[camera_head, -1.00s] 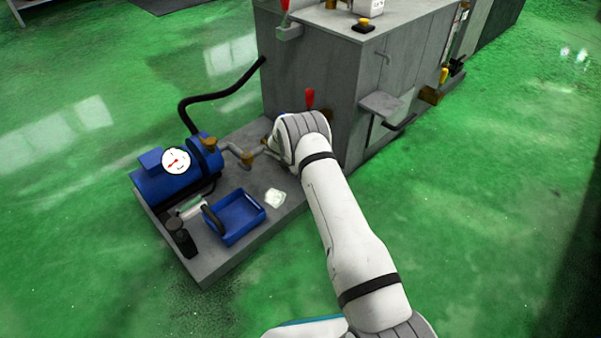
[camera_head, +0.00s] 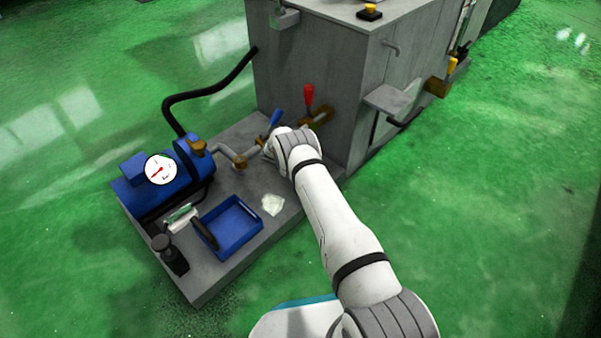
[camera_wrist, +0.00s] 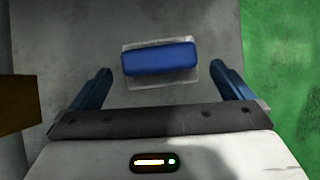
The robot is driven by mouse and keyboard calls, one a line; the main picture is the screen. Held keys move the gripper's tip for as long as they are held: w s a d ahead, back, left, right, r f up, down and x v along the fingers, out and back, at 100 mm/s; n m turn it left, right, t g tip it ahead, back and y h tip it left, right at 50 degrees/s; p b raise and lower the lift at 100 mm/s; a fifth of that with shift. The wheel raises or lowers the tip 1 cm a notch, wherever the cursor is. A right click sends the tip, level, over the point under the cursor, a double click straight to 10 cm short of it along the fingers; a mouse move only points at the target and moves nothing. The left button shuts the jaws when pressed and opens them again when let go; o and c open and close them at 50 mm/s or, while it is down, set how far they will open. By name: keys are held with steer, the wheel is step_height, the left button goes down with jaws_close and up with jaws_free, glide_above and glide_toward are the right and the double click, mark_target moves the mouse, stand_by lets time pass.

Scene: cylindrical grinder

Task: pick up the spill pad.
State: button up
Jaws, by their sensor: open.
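A pale, crumpled flat pad (camera_head: 272,204), which looks like the spill pad, lies on the grey platform right of the blue tray in the head view. My gripper (camera_wrist: 162,88) is open and empty in the wrist view, its dark blue fingers apart. Ahead of and between the fingers is a blue rounded block (camera_wrist: 160,58) over a pale square (camera_wrist: 190,77). I cannot tell whether the block rests on that square or stands above it, nor whether the square is the pad. In the head view my arm's end hides the fingers.
A blue tray (camera_head: 232,226), blue pump with gauge (camera_head: 160,169) and black-handled tool (camera_head: 169,255) stand on the platform (camera_head: 215,285). A blue lever (camera_head: 276,117) and red lever (camera_head: 308,94) rise by the grey machine (camera_head: 330,60). Green floor is clear at right.

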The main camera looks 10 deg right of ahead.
steer(key=b+x, duration=0.3)
steer(key=x, duration=0.1)
steer(key=shift+w+d+f, duration=0.1)
steer(key=shift+w+f, duration=0.1)
steer(key=shift+f, duration=0.1)
steer(key=shift+c, duration=0.2)
steer(key=c, duration=0.6)
steer(key=shift+r, duration=0.15)
steer(key=shift+c, duration=0.3)
